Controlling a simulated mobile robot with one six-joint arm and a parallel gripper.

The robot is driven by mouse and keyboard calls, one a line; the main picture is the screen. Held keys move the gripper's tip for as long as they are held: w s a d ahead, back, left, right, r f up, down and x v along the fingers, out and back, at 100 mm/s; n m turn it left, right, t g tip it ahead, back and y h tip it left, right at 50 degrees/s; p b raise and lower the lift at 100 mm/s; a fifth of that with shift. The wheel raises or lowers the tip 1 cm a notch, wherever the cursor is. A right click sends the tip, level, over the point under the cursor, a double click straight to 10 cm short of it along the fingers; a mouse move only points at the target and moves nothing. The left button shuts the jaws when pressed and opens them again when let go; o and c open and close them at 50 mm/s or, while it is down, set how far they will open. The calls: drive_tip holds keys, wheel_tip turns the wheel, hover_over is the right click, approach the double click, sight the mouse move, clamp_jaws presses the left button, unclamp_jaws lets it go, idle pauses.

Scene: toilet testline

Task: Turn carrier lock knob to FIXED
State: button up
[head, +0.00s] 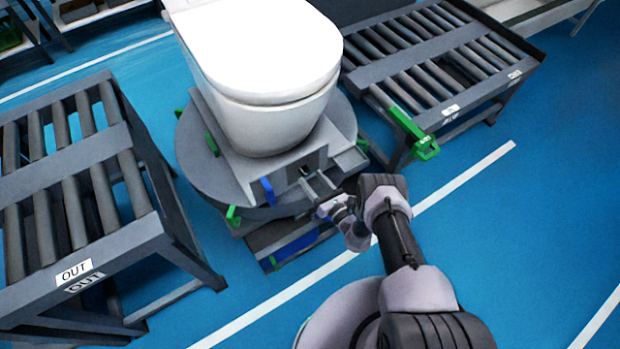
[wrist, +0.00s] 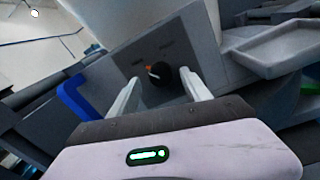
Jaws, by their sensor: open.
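The carrier lock knob (wrist: 161,75) is a small dark round knob with an orange-and-white pointer mark on a grey panel (wrist: 185,45). Faint lettering sits above it on both sides, too blurred to read. The pointer is toward the knob's upper left. My gripper (wrist: 160,96) is open, its two pale fingers on either side of the knob; I cannot tell whether they touch it. In the head view my gripper (head: 318,190) is at the front of the carrier (head: 235,165), under the white toilet (head: 265,60). The knob is mostly hidden there.
A blue lever (head: 268,190) is left of the knob, also in the wrist view (wrist: 78,102). A grey tray (wrist: 285,47) juts out at right. Roller conveyors stand left (head: 75,190) and right (head: 430,60), the right with a green bracket (head: 424,148). Blue floor is open at right.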

drive_tip(key=shift+x, duration=1.1)
clamp_jaws()
